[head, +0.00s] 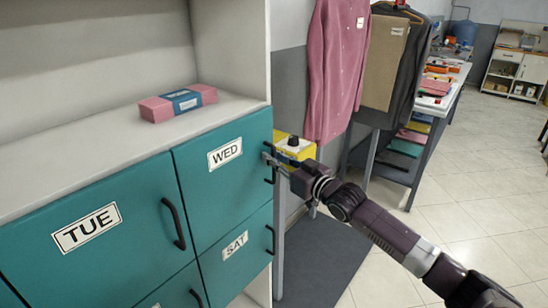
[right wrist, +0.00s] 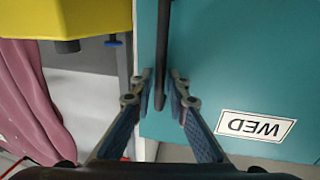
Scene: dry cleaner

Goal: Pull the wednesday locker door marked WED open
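The teal WED door (head: 215,190) is in the upper row of the locker in the head view, right of the TUE door (head: 70,245), and looks shut. Its white WED label (head: 225,154) also shows upside down in the right wrist view (right wrist: 255,126). The dark bar handle (right wrist: 163,50) runs up and down near the door's edge. My right gripper (head: 268,161) is at this handle. In the right wrist view its fingers (right wrist: 163,80) stand apart, one on each side of the handle, with gaps visible. My left gripper is not in view.
The SAT door (head: 235,249) is below. A pink packet with a blue band (head: 180,102) lies on the shelf above. A yellow box (head: 300,158) and hanging clothes (head: 336,65) are just right of the locker. Open tiled floor (head: 480,200) lies to the right.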

